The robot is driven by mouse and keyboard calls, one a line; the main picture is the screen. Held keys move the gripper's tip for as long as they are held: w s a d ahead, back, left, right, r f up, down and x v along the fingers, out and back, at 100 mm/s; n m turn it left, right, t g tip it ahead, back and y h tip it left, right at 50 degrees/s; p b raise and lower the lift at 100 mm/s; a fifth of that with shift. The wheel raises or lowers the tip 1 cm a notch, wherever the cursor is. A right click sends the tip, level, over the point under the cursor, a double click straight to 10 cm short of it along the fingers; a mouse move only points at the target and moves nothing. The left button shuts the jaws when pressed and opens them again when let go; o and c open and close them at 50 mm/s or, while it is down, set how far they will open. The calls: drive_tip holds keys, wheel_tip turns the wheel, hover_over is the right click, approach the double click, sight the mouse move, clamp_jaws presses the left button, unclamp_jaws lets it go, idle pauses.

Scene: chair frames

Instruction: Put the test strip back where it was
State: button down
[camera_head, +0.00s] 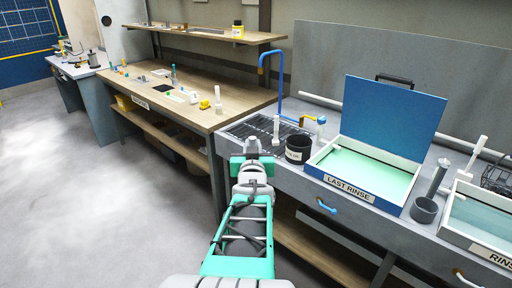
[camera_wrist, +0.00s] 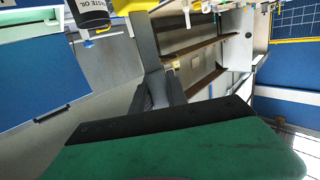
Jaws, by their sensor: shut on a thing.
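My gripper (camera_head: 253,146) is in front of the grey sink counter, left of the black container. It also shows in the wrist view (camera_wrist: 142,22), where its dark grey fingers are together. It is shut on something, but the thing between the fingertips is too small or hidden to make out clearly. I cannot pick out a test strip for certain in either view. A yellow patch (camera_wrist: 135,6) shows by the fingertips in the wrist view; I cannot tell whether it is held or behind them.
A black container (camera_head: 298,150) stands on the counter, labelled "WASTE OIL" in the wrist view (camera_wrist: 88,14). The "LAST RINSE" tray (camera_head: 400,180) with a raised blue lid is on the right. A wooden bench (camera_head: 190,85) with small items stands left. A white upright stick (camera_head: 276,131) stands behind my gripper.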

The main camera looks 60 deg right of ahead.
drive_tip(key=shift+s+d+f+h+b, duration=0.15)
drive_tip(key=shift+s+d+f+b, duration=0.1)
drive_tip(key=shift+f, duration=0.15)
drive_tip(key=shift+s+d+f+h+b, duration=0.1)
drive_tip(key=shift+s+f+h, duration=0.1)
drive_tip(key=shift+f, duration=0.2)
